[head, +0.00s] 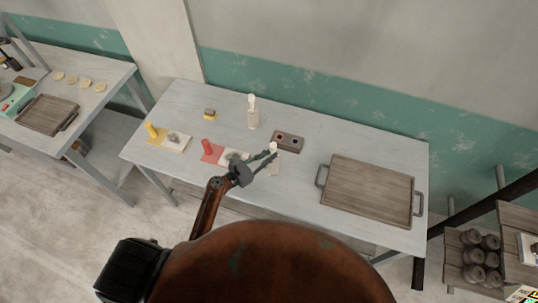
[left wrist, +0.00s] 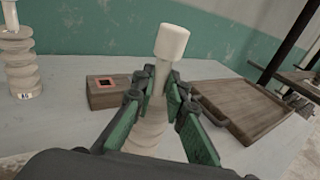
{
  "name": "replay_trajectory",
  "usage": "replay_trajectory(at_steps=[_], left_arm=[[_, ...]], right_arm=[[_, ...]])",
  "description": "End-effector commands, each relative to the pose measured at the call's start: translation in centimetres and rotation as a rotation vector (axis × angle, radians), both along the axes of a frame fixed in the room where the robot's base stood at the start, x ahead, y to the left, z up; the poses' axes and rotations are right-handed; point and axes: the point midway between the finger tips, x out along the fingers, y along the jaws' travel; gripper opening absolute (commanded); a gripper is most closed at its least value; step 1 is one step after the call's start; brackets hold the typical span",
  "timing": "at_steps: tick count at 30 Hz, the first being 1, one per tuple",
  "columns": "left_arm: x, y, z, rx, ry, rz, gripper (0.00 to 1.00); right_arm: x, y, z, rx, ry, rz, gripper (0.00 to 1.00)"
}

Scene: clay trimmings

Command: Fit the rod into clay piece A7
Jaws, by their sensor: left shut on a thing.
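My left gripper (head: 271,155) is shut on a pale rod (left wrist: 171,44) with a thick cylindrical head, held roughly upright. The rod's head also shows in the head view (head: 273,146) above the fingers. Behind and below the fingers, a pale ridged clay piece (left wrist: 150,135) shows in the left wrist view. The fingers hide the rod's lower end, so I cannot tell whether it is inside this piece. Another ridged clay piece (left wrist: 20,62) stands upright at the left, with a small tag I cannot read clearly; it also shows in the head view (head: 252,118). My right gripper is not in view.
A wooden tray (head: 368,190) lies to the right. The back-left tabletop is mostly clear.

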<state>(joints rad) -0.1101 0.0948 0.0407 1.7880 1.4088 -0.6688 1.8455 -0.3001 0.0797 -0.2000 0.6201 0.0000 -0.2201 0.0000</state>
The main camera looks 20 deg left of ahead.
Motion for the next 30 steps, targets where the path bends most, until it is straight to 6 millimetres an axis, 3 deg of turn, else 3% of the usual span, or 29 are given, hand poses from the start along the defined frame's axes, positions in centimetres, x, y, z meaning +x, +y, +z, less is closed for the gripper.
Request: replay_trajectory(at_steps=[9,20,30], left_arm=[[0.0,0.0,0.0,0.000,0.000,0.000,0.33],[-0.5,0.4,0.0,0.001,0.002,0.001,0.33],[-5.7,3.9,0.4,0.002,0.003,0.002,0.33]], right_arm=[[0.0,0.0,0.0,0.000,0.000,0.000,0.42],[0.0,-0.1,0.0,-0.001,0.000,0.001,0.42],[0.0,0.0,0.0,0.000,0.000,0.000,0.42]])
